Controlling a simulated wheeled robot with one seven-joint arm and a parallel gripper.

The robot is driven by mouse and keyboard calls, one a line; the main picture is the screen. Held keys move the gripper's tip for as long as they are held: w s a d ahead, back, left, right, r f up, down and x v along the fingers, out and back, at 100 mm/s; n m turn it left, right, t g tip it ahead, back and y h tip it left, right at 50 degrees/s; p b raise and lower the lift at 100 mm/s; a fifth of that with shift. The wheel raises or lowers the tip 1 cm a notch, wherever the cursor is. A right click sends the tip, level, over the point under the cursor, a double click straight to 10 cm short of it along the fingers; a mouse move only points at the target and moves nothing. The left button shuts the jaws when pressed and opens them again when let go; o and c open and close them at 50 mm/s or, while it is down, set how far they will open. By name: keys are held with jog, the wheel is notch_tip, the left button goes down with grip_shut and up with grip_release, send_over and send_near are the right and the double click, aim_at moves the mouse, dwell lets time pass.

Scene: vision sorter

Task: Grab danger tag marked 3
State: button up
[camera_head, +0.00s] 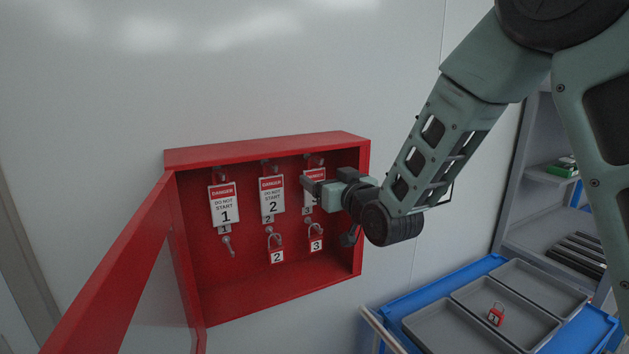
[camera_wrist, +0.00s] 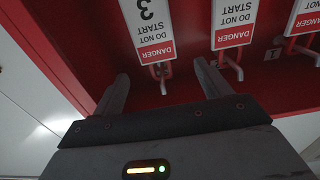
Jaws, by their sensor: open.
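The danger tag marked 3 (camera_head: 315,174) hangs on the rightmost upper hook inside the red box. In the head view my gripper hides part of it. In the wrist view the tag (camera_wrist: 150,22) appears upside down, with its red DANGER band towards my fingers. My gripper (camera_wrist: 162,70) is open and empty; its two fingers point towards the tag and stand on either side of the hook. I cannot tell whether a finger touches the tag. In the head view my gripper (camera_head: 310,187) is at the box's right side, in front of the tag.
Tags 1 (camera_head: 224,205) and 2 (camera_head: 272,199) hang to the left. Padlocks 2 (camera_head: 276,256) and 3 (camera_head: 316,244) hang below. The red box (camera_head: 260,304) has its door (camera_head: 112,275) open at left. A blue cart (camera_head: 460,281) with grey trays holds a red padlock (camera_head: 496,315).

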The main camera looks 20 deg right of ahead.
aim_at(315, 170)
jog(key=w+p, duration=0.4)
jog(key=w, duration=0.1)
jog(key=shift+a, duration=0.35)
jog(key=c, duration=1.1)
jog(key=shift+o, duration=0.2)
